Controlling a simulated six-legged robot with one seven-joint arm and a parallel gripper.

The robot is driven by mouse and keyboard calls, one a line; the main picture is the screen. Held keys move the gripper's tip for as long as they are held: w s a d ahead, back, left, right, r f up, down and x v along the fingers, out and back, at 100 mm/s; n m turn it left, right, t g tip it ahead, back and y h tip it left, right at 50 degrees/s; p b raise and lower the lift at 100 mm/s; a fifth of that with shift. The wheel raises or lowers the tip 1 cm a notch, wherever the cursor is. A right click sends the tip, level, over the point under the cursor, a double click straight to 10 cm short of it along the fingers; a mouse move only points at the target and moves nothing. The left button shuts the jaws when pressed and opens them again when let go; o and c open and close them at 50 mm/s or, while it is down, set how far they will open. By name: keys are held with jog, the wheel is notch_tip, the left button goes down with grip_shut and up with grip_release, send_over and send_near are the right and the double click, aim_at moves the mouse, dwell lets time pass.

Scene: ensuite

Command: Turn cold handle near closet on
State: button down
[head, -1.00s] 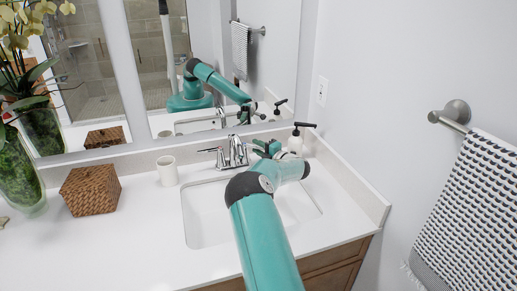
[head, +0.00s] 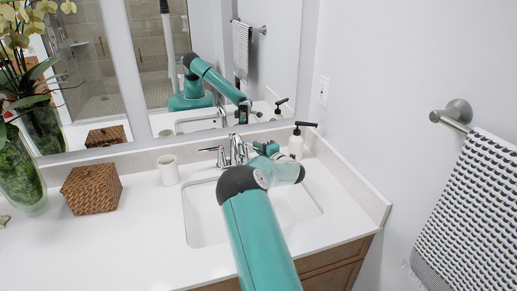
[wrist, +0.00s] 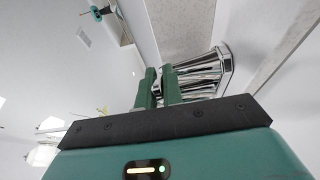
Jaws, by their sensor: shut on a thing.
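A chrome faucet (head: 236,150) stands behind the white sink in the head view, with its left lever handle (head: 210,149) in plain sight. My gripper (head: 265,148) is at the faucet's right side and hides most of the right handle. In the wrist view the two green fingers of my gripper (wrist: 160,82) are close together with a shiny metal piece, apparently the right handle, between them. The chrome faucet (wrist: 205,72) also shows just right of the fingers there. Which handle is cold is not marked, and water flow cannot be seen.
A white soap bottle (head: 296,144) with a black pump stands close to the right of my gripper. A white cup (head: 168,170) and a woven box (head: 91,189) are on the left counter. The mirror is behind; a towel (head: 470,205) hangs right.

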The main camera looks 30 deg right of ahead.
jog(key=c, duration=1.5)
grip_release()
jog(key=shift+c, duration=0.2)
jog(key=s+d, duration=0.1)
jog(key=s, duration=1.2)
jog(key=shift+s+d, duration=0.15)
jog(key=shift+s, duration=0.25)
